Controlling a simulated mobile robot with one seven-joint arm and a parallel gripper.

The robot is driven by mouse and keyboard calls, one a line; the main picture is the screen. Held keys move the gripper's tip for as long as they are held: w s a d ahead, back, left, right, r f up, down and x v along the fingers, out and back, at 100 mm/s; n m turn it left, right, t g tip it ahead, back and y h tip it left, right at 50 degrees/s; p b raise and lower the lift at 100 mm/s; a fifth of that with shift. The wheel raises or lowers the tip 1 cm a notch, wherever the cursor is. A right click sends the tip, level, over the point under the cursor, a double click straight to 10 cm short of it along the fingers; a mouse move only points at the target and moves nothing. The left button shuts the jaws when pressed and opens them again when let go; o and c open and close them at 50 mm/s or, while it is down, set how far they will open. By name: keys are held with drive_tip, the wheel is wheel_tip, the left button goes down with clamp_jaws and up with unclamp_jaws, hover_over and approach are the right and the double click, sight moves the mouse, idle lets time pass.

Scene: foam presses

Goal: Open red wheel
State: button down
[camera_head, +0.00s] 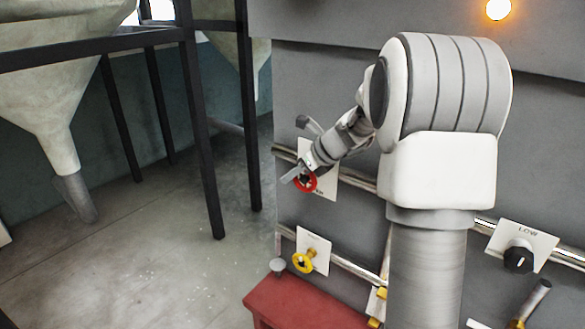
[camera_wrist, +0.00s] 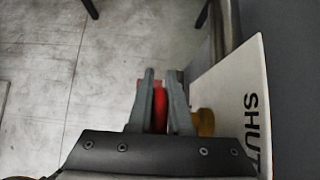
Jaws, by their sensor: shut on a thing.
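The red wheel (camera_head: 312,184) is mounted in front of a white plate (camera_head: 328,172) on the upper pipe of the grey machine. My gripper (camera_head: 298,178) is at the wheel, with its fingers on the wheel's left side. In the wrist view the two fingers of my gripper (camera_wrist: 162,98) are closed around the red rim of the wheel (camera_wrist: 159,108). The white plate (camera_wrist: 230,88) beside it reads "SHUT". Part of the wheel is hidden behind the fingers.
A yellow wheel (camera_head: 303,261) sits on the lower pipe below. A black knob (camera_head: 518,257) marked LOW is at the right. A red box (camera_head: 308,306) stands below the pipes. Black frame posts (camera_head: 203,130) and hoppers (camera_head: 50,90) stand left, with open floor between.

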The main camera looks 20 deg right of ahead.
sight(302, 190)
drive_tip(key=g+h, duration=0.1)
drive_tip(key=g, duration=0.1)
drive_tip(key=f+g+h, duration=0.1)
drive_tip(key=g, duration=0.1)
drive_tip(key=f+g+h, duration=0.1)
drive_tip(key=g+h, duration=0.1)
drive_tip(key=shift+s+d+f, duration=0.1)
drive_tip(key=shift+s+d, duration=0.1)
drive_tip(key=g, duration=0.1)
drive_tip(key=g+h, duration=0.1)
drive_tip(key=f+g+h, duration=0.1)
drive_tip(key=shift+s+d, duration=0.25)
drive_tip(key=shift+s, duration=0.15)
drive_tip(key=shift+s+d+f+g+h, duration=0.15)
drive_tip(key=shift+s+g+h, duration=0.1)
drive_tip(key=shift+g+h, duration=0.4)
drive_tip(key=shift+s+d+g+h, duration=0.15)
drive_tip(key=shift+s+g+h, duration=0.15)
drive_tip(key=shift+g, duration=0.55)
drive_tip(key=c, duration=0.8)
unclamp_jaws()
drive_tip(key=shift+c, duration=0.2)
drive_tip(key=shift+d, duration=0.1)
